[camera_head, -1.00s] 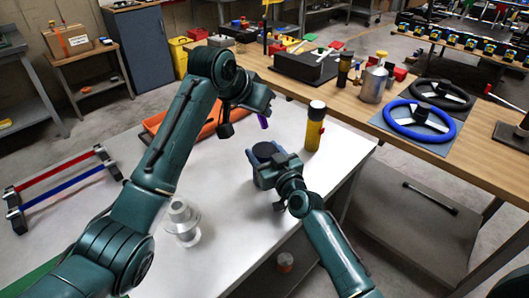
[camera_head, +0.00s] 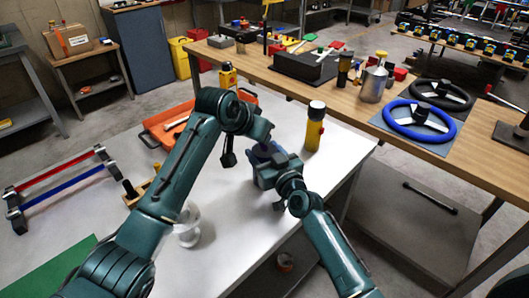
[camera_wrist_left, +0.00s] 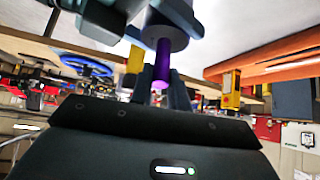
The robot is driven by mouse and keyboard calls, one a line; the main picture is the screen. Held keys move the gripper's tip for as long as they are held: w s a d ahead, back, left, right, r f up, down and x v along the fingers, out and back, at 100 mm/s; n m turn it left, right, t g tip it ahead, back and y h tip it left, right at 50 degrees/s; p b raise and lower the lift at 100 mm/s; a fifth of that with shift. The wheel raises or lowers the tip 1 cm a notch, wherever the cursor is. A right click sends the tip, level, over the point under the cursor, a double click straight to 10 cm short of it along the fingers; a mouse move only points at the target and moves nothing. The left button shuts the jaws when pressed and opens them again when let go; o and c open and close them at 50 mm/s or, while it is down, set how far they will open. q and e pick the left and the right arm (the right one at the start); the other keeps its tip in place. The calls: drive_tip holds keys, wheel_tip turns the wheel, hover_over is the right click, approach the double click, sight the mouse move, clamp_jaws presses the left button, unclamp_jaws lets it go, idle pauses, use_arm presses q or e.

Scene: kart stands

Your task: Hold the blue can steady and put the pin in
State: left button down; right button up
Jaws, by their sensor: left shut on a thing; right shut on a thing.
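The blue can (camera_head: 259,181) stands on the white table, mostly hidden by my grippers in the head view. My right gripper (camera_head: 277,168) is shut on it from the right. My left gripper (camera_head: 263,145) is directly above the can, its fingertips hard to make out. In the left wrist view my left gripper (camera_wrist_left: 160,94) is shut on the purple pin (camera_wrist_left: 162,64). The pin's far end meets the dark mouth of the can (camera_wrist_left: 166,32), in line with it. How deep the pin reaches cannot be told. The pin is hidden in the head view.
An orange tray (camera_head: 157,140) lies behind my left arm. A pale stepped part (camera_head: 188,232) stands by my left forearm. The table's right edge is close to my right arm.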

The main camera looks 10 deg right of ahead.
use_arm(q)
drive_tip(key=shift+f, duration=1.5)
drive_tip(key=c, duration=1.3)
unclamp_jaws()
drive_tip(key=shift+o, duration=0.2)
drive_tip(key=v, duration=1.2)
